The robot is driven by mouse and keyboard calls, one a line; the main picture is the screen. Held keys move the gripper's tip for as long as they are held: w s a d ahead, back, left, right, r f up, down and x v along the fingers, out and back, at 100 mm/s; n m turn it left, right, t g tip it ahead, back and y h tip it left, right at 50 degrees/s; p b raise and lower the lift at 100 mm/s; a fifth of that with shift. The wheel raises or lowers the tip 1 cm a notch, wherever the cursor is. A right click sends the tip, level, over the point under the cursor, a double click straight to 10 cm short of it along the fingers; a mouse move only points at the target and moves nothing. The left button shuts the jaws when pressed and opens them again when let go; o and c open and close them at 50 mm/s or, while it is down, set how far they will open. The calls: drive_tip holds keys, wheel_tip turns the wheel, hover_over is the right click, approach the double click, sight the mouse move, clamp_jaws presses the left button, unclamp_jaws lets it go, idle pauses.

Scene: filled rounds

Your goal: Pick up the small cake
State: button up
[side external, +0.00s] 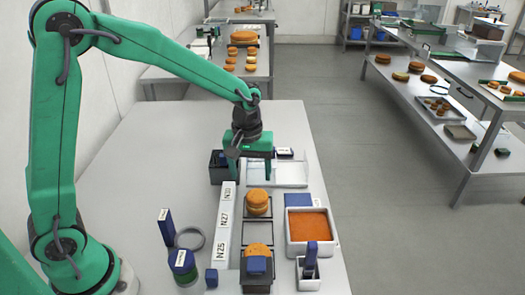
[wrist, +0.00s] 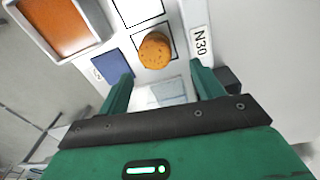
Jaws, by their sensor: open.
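The small cake is round and golden brown, and looks two-layered (side external: 257,201). It sits in a dark square outline on the table, in front of my gripper in the side view. It also shows in the wrist view (wrist: 155,50), top centre, beyond my fingertips. My gripper (side external: 252,172) is green, points down and is open and empty. It is over the area by a shallow white tray (side external: 290,174), apart from the cake. In the wrist view the fingers of my gripper (wrist: 160,80) stand wide apart on either side, with nothing between them.
A white tray of orange filling (side external: 311,225) stands right of the cake. A white label strip (side external: 225,222) runs along its left. A second round cake (side external: 258,249) sits nearer, partly behind a blue block (side external: 256,265). A dark box (side external: 221,168) is left of my gripper.

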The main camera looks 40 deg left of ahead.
sight(257, 195)
drive_tip(key=shift+w+d+f+n, duration=0.2)
drive_tip(key=shift+w+f, duration=0.15)
drive_tip(key=shift+f, duration=0.4)
drive_tip(key=shift+w+d+f+n, duration=0.2)
drive_tip(key=shift+w+f, duration=0.15)
drive_tip(key=shift+f, duration=0.35)
drive_tip(key=shift+f, duration=0.1)
drive_tip(key=shift+f, duration=1.2)
drive_tip(key=shift+f, duration=0.1)
drive_tip(key=shift+w+a+f, duration=0.1)
drive_tip(key=shift+a+f, duration=0.05)
drive_tip(key=shift+f, duration=2.3)
drive_tip(key=c, duration=0.5)
